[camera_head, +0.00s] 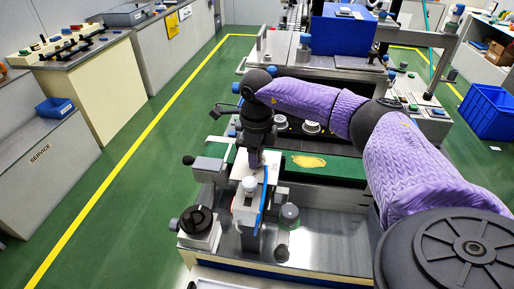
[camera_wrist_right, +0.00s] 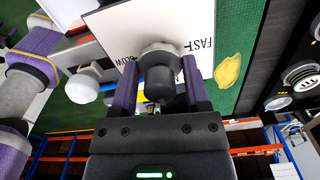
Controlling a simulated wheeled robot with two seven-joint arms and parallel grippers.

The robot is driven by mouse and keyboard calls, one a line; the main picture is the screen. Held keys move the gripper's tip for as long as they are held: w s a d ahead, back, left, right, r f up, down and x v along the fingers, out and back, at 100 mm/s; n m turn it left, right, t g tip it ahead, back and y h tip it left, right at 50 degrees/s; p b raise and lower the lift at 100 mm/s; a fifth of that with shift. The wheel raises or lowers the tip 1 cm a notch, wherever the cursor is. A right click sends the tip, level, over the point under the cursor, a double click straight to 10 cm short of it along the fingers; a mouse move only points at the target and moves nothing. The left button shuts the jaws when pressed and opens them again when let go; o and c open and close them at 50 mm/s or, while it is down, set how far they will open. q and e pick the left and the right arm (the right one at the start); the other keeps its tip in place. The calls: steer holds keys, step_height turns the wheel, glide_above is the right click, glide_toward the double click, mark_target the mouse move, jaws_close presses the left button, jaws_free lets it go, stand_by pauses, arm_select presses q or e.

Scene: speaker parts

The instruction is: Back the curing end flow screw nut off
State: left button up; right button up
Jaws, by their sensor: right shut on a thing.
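My right gripper (camera_head: 255,158) reaches down over the white plate at the near end of the machine. In the right wrist view, the two purple fingers of my right gripper (camera_wrist_right: 160,88) are shut on a dark, round-ended knob, the flow screw nut (camera_wrist_right: 159,82). A grey metal collar (camera_wrist_right: 158,54) sits at the nut's far end, against the white plate (camera_wrist_right: 110,22) marked FAST and SLOW. The head view does not show the nut clearly, because my gripper covers it. My left gripper is in neither view.
A white-topped fitting (camera_head: 247,202) and a blue tube (camera_head: 263,205) stand close in front of the gripper. Behind, a green belt carries a yellow patch (camera_head: 308,161). A blue crate (camera_head: 489,112) stands far right.

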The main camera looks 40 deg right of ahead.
steer(key=shift+f+n, duration=0.1)
steer(key=shift+n, duration=0.9)
steer(key=o, duration=1.3)
step_height(320, 180, up, 10)
steer(key=shift+p, duration=0.45)
